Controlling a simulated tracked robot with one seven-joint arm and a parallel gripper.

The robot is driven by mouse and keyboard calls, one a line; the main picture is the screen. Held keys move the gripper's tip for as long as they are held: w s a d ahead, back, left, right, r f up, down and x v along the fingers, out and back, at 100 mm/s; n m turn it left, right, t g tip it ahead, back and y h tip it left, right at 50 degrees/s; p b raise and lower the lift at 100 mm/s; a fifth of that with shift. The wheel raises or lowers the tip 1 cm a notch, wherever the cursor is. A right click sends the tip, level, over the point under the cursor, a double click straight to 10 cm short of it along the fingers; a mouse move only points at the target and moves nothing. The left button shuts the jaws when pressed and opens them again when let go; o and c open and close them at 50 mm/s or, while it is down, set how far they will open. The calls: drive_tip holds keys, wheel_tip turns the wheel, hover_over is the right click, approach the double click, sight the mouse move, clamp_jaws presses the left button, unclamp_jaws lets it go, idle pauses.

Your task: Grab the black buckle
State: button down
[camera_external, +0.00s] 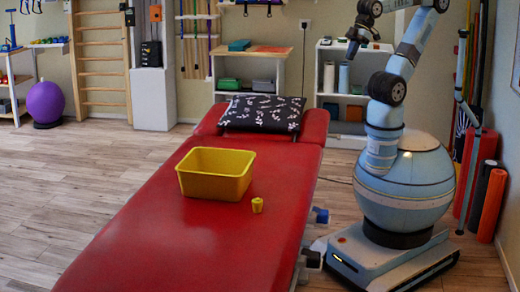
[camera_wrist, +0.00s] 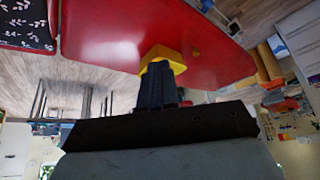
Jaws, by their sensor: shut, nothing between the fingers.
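I cannot make out a black buckle in either view. A yellow tub (camera_external: 215,187) stands on the red treatment table (camera_external: 150,235), with a small yellow cup (camera_external: 257,205) to its right. The tub's inside is largely hidden by its front wall. My gripper (camera_external: 352,52) is high up, right of the table and far from the tub. In the wrist view my gripper (camera_wrist: 161,68) shows dark fingers shut together and empty. They cover part of the yellow tub (camera_wrist: 160,54) in that view; the cup (camera_wrist: 196,53) shows beside it.
A black pillow with a white pattern (camera_external: 262,113) lies at the table's far end. A white shelf (camera_external: 350,100) stands against the back wall behind my arm. Red, black and orange rolls (camera_external: 487,201) stand at the right wall. The table's front half is clear.

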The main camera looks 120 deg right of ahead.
drive_tip(key=c, duration=1.8)
unclamp_jaws()
drive_tip(key=o, duration=1.5)
